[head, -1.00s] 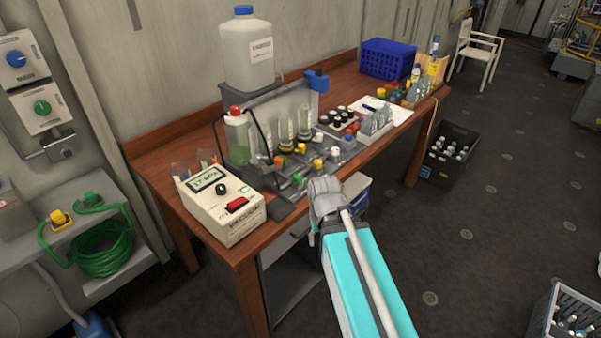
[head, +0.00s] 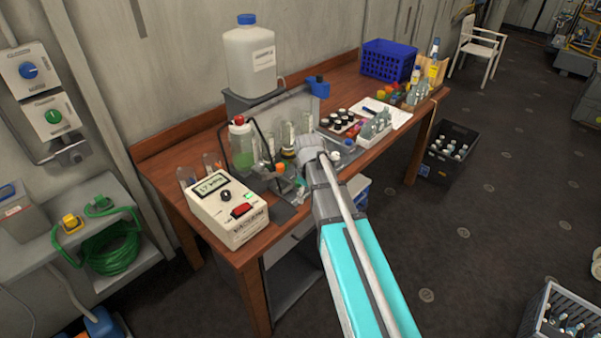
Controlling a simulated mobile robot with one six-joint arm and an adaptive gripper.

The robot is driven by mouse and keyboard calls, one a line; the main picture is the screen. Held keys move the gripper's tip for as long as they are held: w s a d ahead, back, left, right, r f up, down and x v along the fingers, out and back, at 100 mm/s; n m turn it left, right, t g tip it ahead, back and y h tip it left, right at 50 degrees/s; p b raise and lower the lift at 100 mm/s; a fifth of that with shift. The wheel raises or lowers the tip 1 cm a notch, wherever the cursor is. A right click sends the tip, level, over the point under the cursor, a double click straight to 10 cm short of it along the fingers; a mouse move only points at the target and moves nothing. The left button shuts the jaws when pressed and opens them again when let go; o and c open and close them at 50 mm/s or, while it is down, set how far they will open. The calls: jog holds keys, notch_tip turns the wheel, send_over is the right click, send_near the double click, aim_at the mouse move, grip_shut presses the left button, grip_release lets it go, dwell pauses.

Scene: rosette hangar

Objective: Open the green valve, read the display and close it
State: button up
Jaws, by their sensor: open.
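The valve row stands at the front of the glassware rig on the wooden bench. A small green part, probably the green valve (head: 300,183), shows low beside my arm, left of the wrist. An orange valve handle (head: 280,168) is just behind it. The other coloured handles are hidden by my arm. My gripper (head: 312,150) is open at the far end of the arm, over the valve row. Its fingertips are mostly hidden by the wrist, and I cannot tell whether it touches a valve.
A bottle with green liquid (head: 242,147) and upright glass tubes stand behind the valves. A large white jug (head: 250,60) stands at the back.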

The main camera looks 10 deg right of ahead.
jog(key=w+r+n+p, duration=0.2)
jog(key=w+r+n, duration=0.1)
jog(key=w, duration=0.4)
jog(key=w+r+n+p, duration=0.3)
jog(key=w+n, duration=0.2)
jog(key=w, duration=0.2)
jog(key=shift+w+r, duration=0.2)
jog(key=shift+r, duration=0.1)
jog(key=shift+f, duration=0.1)
notch_tip(320, 180, down, 14)
jog(key=b, duration=1.3)
jog(key=shift+r, duration=0.2)
grip_shut()
